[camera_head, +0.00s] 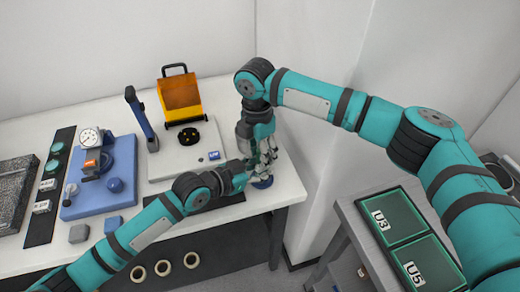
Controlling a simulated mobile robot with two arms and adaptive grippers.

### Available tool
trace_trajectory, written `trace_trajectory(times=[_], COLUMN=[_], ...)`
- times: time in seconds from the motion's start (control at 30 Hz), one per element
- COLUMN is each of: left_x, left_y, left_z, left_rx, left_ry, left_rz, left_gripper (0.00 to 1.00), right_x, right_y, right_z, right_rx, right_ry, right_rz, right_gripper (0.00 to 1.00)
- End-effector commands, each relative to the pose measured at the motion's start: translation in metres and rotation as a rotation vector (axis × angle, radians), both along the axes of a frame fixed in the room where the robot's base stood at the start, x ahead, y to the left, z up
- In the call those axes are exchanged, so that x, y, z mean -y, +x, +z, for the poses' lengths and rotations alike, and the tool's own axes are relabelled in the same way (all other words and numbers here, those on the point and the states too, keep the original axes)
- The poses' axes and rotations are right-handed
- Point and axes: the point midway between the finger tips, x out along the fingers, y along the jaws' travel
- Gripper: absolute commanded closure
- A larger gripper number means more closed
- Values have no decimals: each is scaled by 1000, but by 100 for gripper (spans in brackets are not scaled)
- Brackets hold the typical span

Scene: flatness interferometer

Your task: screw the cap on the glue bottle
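My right gripper (262,165) points down at the right end of the white bench (284,192), its grey fingers bunched low. My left gripper (249,168) reaches in from the left and meets it at the same spot. The fingers of both overlap there, so I cannot tell whether either is open or shut on something. A small dark blue round piece (263,183) shows on the bench just below the fingers. I cannot make out the glue bottle or its cap; the grippers hide that spot.
A white plate instrument (172,164) with an orange box (180,97) stands left of the grippers. A blue dial-gauge base (112,190) and grey granite block (12,190) stand further left. A side table with green trays (402,215) is at right.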

Motion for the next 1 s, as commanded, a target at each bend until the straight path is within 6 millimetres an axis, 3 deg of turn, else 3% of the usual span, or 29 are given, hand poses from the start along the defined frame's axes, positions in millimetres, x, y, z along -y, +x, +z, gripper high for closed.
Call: trace_trajectory(times=[0.07, 0.33, 0.63, 0.77, 1.0], left_x=[0, 0, 0, 0, 0], left_y=[-1, -1, -1, -1, -1], left_z=[-2, -2, -2, -2, -2], left_rx=[-5, -5, -5, -5, -5], left_ry=[1, 1, 1, 1, 1], left_rz=[-1, -1, -1, -1, -1], left_gripper=[100, 100, 100, 100, 100], right_x=[0, 0, 0, -1, -1], right_y=[0, 0, 0, -1, -1], right_z=[0, 0, 0, -1, -1], right_rx=[0, 0, 1, 9, 36], right_ry=[0, 0, -1, -10, -40], right_rz=[0, 0, -52, -281, -876], right_gripper=[63, 98, 100, 100, 100])
